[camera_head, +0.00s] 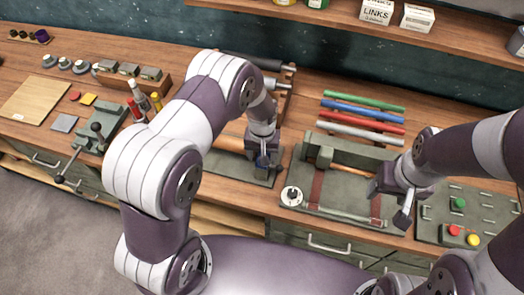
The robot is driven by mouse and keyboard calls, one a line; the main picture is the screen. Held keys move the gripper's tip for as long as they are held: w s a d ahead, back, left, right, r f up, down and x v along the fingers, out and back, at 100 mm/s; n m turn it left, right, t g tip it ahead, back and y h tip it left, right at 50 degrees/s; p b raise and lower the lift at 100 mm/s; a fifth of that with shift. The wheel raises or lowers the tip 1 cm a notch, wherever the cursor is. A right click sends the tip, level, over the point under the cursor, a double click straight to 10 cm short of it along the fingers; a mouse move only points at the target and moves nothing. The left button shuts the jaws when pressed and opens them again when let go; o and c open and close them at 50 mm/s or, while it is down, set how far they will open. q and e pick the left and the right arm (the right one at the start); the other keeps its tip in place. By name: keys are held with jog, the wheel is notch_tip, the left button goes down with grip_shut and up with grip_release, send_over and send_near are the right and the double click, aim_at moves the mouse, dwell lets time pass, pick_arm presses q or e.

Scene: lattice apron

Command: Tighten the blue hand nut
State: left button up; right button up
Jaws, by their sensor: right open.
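The blue hand nut (264,162) is a small dark blue piece on the green fixture plate (230,165) at the middle of the bench. My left gripper (262,150) points down right at the nut and covers part of it. I cannot tell whether its fingers are closed around the nut. My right gripper (404,214) is open, over the right side of the neighbouring green fixture (340,207), away from the nut. Nothing shows between its fingers.
A green vise (97,135) with a handle stands at the left. Colored rods (362,113) lie at the back right. A button panel (468,215) is at the far right. A shelf (380,30) overhangs the back.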

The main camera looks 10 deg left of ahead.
pick_arm(q)
jog(key=shift+f, duration=0.1)
jog(key=shift+c, duration=0.3)
jog(key=c, duration=1)
jog(key=shift+f+m+b, duration=0.1)
jog(key=shift+m+b, duration=0.2)
jog(key=shift+m, duration=0.3)
jog(key=o, duration=1.1)
jog(key=shift+c, duration=0.2)
jog(key=shift+r, duration=0.2)
